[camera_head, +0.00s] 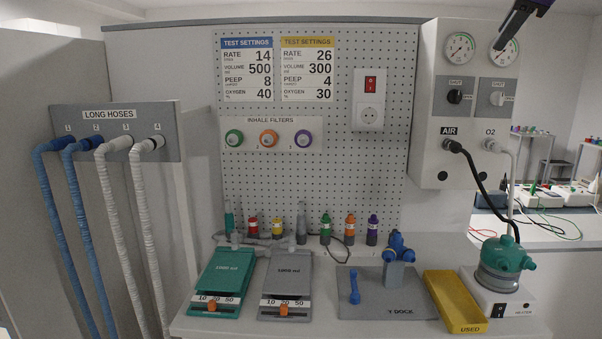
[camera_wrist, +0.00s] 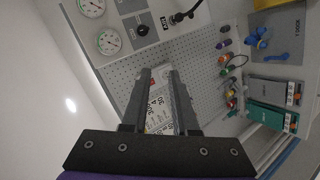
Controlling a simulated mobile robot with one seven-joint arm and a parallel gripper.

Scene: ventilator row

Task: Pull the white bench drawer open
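The white bench (camera_head: 360,328) shows only its top along the bottom of the head view. I cannot see a drawer front or a handle in either view. My gripper (camera_head: 502,44) is at the top right of the head view, high above the bench and in front of the gauge panel. In the wrist view my gripper (camera_wrist: 158,74) has its two dark fingers apart with nothing between them. Beyond the gap are the pegboard and the test settings cards.
On the bench stand a green device (camera_head: 222,275), a grey device (camera_head: 289,278), a grey dock plate (camera_head: 415,300), a yellow tray (camera_head: 456,302) and a green-topped heater (camera_head: 500,300). Long hoses (camera_head: 118,225) hang at the left. The air above the bench's front is clear.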

